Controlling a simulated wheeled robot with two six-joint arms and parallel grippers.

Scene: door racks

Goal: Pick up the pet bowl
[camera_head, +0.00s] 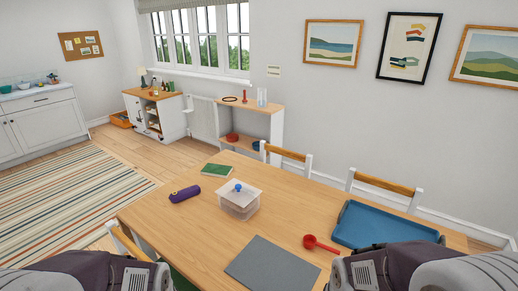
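I cannot tell for certain which thing is the pet bowl. A small red round thing (232,137) sits on the lower shelf of the white shelf unit against the far wall. A blue round thing (256,145) is beside it on the same shelf, partly hidden by the chair and the unit's side. Both are too small to tell their shape well. My two arms show only at the bottom left and bottom right edges. Neither gripper is in view, and nothing is seen held.
A wooden table (180,235) fills the foreground, bearing a lidded clear box (240,205), purple roll (185,194), green book (217,170), grey mat (272,268), red scoop (320,244) and blue tray (385,226). Chairs flank it. Open floor and a striped rug (70,205) lie left.

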